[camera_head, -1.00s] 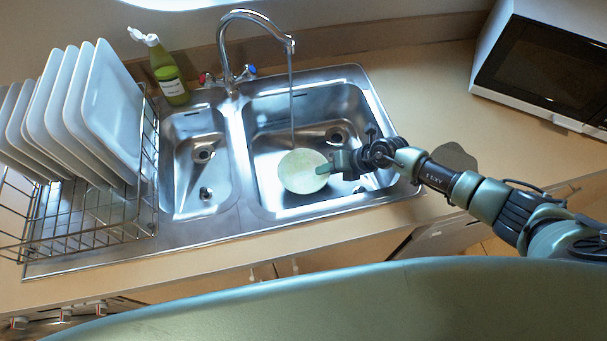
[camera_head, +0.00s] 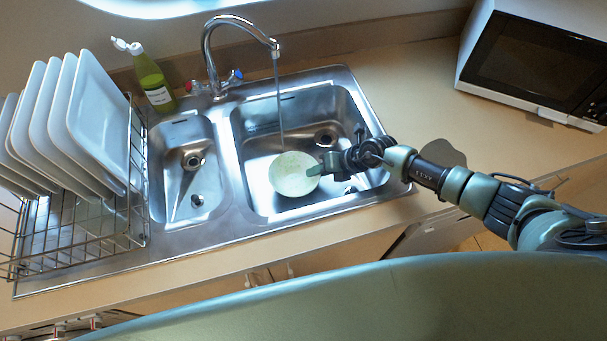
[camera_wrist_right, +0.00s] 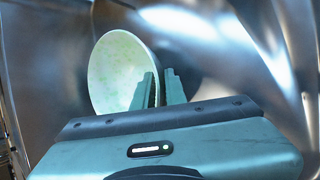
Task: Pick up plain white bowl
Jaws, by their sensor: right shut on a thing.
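The bowl (camera_head: 291,174) is pale, white with a faint greenish tint, and is in the right basin of the sink in the head view. My right gripper (camera_head: 318,170) reaches in from the right and is shut on the bowl's right rim. In the right wrist view, the bowl (camera_wrist_right: 118,72) stands tilted with its inside showing, and the right gripper's fingers (camera_wrist_right: 158,88) are at its lower right edge, one on either side of the rim. I cannot tell whether the bowl touches the basin floor. My left gripper is not in view.
The steel sink (camera_head: 225,205) has two basins; water runs from the tap (camera_head: 240,22) into the right one. A dish rack (camera_head: 75,230) with several plates stands at left. A green bottle (camera_head: 154,82) stands behind the sink, a microwave (camera_head: 535,65) at the back right.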

